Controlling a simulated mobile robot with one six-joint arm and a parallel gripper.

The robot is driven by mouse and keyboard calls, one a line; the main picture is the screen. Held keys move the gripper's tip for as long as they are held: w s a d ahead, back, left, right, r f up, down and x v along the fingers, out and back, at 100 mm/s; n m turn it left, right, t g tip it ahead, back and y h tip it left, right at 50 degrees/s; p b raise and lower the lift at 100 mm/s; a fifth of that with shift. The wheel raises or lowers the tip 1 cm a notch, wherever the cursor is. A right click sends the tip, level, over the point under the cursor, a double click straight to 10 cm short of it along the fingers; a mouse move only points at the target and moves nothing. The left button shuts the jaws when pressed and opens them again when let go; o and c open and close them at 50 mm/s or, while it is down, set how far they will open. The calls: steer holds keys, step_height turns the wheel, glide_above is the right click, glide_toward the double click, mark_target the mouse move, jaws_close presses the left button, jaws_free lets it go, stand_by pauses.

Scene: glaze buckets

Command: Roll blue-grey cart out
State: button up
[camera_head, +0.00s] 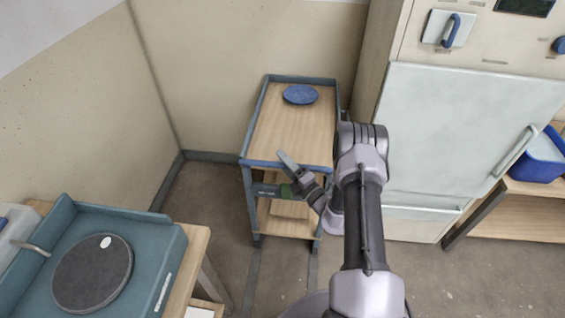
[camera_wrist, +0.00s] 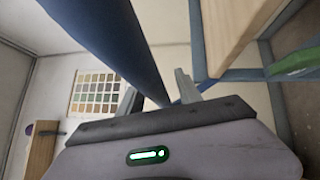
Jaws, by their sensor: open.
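The blue-grey cart (camera_head: 293,130) has wooden shelves and stands against the back wall, left of the tall pale cabinet. A round blue lid-like disc (camera_head: 300,94) lies at the far end of its top. My gripper (camera_head: 284,172) is at the cart's near end, just below the top's front edge. In the wrist view the jaws (camera_wrist: 158,92) are open, and a blue bar (camera_wrist: 112,42) of the cart runs down between the fingers. I cannot tell whether they touch it. My arm hides the cart's right front side.
A teal box with a dark round plate (camera_head: 92,273) sits on a wooden table at the lower left. The pale cabinet (camera_head: 455,130) stands close right of the cart. A wooden bench with a blue bin (camera_head: 537,160) is far right. Floor in front of the cart is clear.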

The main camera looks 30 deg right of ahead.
steer(key=shift+w+a, duration=0.1)
steer(key=shift+w, duration=0.2)
jaws_close()
stand_by(1.3)
